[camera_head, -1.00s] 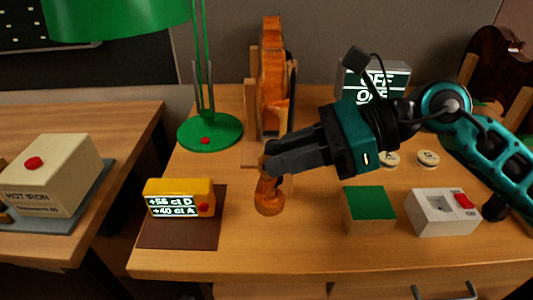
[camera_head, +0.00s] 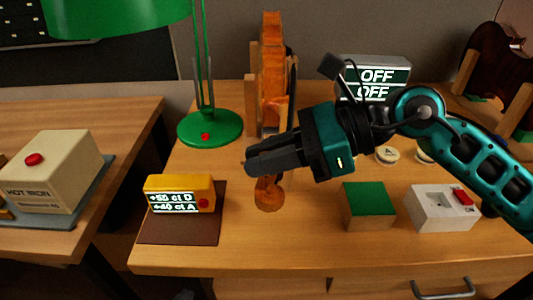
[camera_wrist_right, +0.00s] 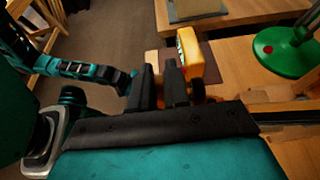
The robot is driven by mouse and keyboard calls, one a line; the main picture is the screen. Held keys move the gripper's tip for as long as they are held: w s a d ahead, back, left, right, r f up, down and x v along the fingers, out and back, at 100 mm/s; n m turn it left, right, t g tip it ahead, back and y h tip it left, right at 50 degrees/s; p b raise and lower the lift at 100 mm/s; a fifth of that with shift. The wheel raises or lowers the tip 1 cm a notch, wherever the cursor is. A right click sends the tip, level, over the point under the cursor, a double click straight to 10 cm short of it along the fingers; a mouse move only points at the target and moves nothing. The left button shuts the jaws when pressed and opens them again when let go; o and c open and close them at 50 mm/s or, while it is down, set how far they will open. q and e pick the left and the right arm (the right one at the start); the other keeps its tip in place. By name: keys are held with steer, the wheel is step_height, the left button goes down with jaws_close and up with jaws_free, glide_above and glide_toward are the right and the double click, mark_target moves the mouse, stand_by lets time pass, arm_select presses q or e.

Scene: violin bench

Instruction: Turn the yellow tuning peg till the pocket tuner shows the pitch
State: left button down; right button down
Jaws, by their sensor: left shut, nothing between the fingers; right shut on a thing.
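The orange-brown violin (camera_head: 272,75) rests in a wooden stand, with its scroll end (camera_head: 268,195) toward the bench front. My right gripper (camera_head: 250,165) reaches from the right across the pegbox. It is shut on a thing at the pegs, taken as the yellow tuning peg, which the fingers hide. Its fingers (camera_wrist_right: 162,85) show in the right wrist view. The yellow pocket tuner (camera_head: 180,194) stands on a brown mat, showing a D line and "+40 ct A"; it also shows in the wrist view (camera_wrist_right: 189,50). My left gripper (camera_wrist_right: 125,80) appears there at the left, shut and empty.
A green lamp (camera_head: 210,128) stands left of the violin. A green-topped block (camera_head: 368,206) and a white box with a red switch (camera_head: 443,209) sit at right. A display reading OFF (camera_head: 375,76) stands behind my arm. A hot iron box (camera_head: 50,172) is on the left table.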

steer(key=shift+m+t+h+p, duration=0.3)
steer(key=shift+m+t+p, duration=0.25)
steer(key=shift+m+t, duration=1.4)
steer(key=shift+t, duration=0.25)
steer(key=c, duration=1.5)
jaws_free()
steer(key=shift+o, duration=0.2)
steer(key=b+v, duration=0.2)
steer(key=v, duration=1.1)
